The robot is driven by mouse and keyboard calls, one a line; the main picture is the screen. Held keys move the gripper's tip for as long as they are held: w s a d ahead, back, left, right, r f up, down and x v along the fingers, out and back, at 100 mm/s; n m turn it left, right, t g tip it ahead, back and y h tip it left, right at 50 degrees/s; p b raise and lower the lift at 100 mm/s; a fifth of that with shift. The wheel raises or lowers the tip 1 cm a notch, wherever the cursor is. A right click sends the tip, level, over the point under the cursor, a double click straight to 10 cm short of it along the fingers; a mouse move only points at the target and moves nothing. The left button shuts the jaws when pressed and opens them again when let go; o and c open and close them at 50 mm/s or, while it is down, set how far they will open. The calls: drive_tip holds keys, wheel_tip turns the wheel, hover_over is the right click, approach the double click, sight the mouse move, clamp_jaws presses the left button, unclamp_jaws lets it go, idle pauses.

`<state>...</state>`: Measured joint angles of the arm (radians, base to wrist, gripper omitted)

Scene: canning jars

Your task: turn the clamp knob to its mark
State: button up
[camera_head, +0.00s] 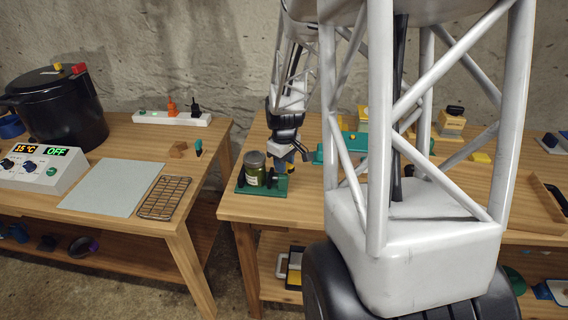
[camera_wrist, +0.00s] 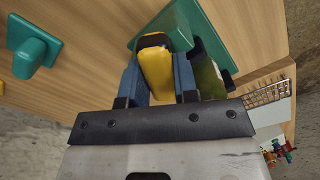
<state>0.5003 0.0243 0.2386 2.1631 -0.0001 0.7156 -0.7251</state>
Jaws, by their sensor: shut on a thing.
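The clamp is a green fixture (camera_head: 270,188) near the left front corner of the right-hand table. A green-filled jar with a dark lid (camera_head: 255,168) stands upright in it. My gripper (camera_head: 290,155) reaches down from above just right of the jar. In the wrist view its two blue fingers (camera_wrist: 158,82) are closed around the yellow knob (camera_wrist: 156,65), which has a dark end. The green clamp body (camera_wrist: 181,26) is behind the knob and the jar (camera_wrist: 209,80) is to the right. I cannot make out the mark; the fingers partly hide the knob.
Another green fixture (camera_wrist: 35,48) is at the left in the wrist view. A power strip (camera_head: 172,118), a wire rack (camera_head: 165,198), a control box (camera_head: 38,166) and a black pot (camera_head: 58,112) stand on the left table. My own white frame hides much of the right table.

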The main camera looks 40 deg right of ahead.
drive_tip(key=m, duration=0.4)
drive_tip(key=shift+m, duration=0.3)
drive_tip(key=m, duration=0.3)
drive_tip(key=shift+m, duration=0.4)
drive_tip(key=m, duration=1.2)
drive_tip(key=shift+m, duration=0.3)
drive_tip(key=m, duration=0.3)
drive_tip(key=shift+m, duration=0.3)
drive_tip(key=m, duration=0.4)
drive_tip(key=shift+m, duration=0.3)
drive_tip(key=shift+r+m, duration=0.1)
drive_tip(key=shift+m, duration=1.8)
